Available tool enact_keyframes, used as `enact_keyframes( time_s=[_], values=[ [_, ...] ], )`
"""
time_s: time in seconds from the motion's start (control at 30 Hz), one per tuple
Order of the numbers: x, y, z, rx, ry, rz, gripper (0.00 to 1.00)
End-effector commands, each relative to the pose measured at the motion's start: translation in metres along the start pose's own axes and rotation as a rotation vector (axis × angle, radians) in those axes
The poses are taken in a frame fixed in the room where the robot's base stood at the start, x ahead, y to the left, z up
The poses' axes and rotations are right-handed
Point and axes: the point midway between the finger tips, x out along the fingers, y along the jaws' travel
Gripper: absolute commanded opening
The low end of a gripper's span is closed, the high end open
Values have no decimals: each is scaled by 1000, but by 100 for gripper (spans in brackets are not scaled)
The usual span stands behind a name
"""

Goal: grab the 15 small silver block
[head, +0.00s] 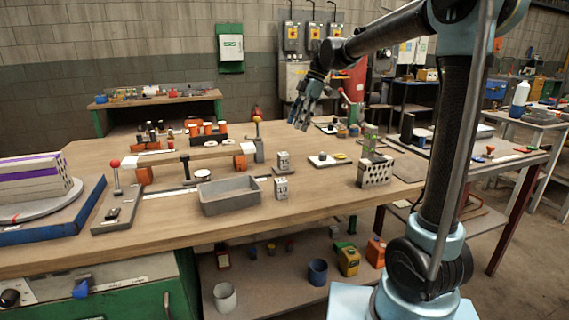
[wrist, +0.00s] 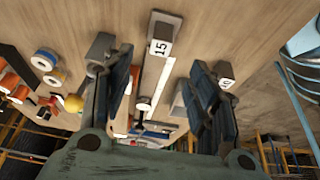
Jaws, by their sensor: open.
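The small silver block marked 15 (head: 284,158) stands upright on the workbench, on or against a small grey base. It also shows in the wrist view (wrist: 161,46), at top centre with its number face turned sideways. My gripper (head: 302,118) hangs above the bench, up and slightly right of the block, apart from it. In the wrist view my gripper (wrist: 162,75) has its dark fingers spread wide with nothing held between them. The block lies beyond the gap between the fingers.
A similar block marked 10 (head: 281,188) stands just in front; it shows by the right finger in the wrist view (wrist: 226,83). A grey hollow tray (head: 230,198) is to the left. A white plate (head: 329,161) and a perforated brick (head: 376,171) are to the right.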

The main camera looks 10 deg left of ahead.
Motion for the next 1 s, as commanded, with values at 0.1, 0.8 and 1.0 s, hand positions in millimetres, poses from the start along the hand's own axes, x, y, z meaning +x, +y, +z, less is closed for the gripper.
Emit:
enact_keyframes(
  time_s=[0.1,0.8,1.0],
  values=[
    [23,0,-2,-4,0,-1,53],
    [105,-1,-5,-3,-1,-2,53],
    [131,-2,-6,-3,-1,-1,53]
  ],
)
